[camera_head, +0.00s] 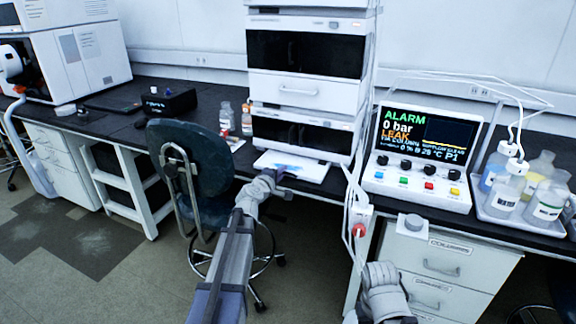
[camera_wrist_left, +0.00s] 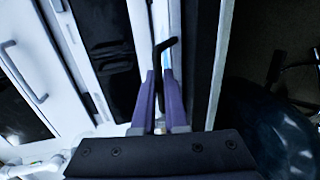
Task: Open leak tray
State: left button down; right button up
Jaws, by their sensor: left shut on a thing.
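The leak tray (camera_head: 312,172) is a flat white tray at the foot of the instrument stack (camera_head: 305,128). It sticks out in front of the stack, and a blue patch shows on it. My left gripper (camera_head: 273,174) is at the tray's front edge. In the left wrist view, the purple fingers of my left gripper (camera_wrist_left: 160,92) are shut on a dark handle (camera_wrist_left: 163,58) at the white tray edge. The gripper hides part of the handle. Part of my right arm shows at the bottom of the head view, but its fingertips do not show.
A dark chair (camera_head: 190,160) stands left of my left arm. A control box (camera_head: 425,160) shows ALARM and LEAK, right of the stack. A bottle tray (camera_head: 520,217) stands at the right. White tubing and a cable hang beside the stack.

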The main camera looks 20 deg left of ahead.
pick_arm(q)
jog(key=shift+w, duration=0.1)
jog(key=c, duration=1.2)
grip_release()
jog(key=shift+c, duration=0.2)
jog(key=p+v, duration=0.1)
jog(key=v, duration=0.6)
jog(key=shift+s+p, duration=0.3)
jog(key=shift+s, duration=0.15)
jog(key=shift+r, duration=0.1)
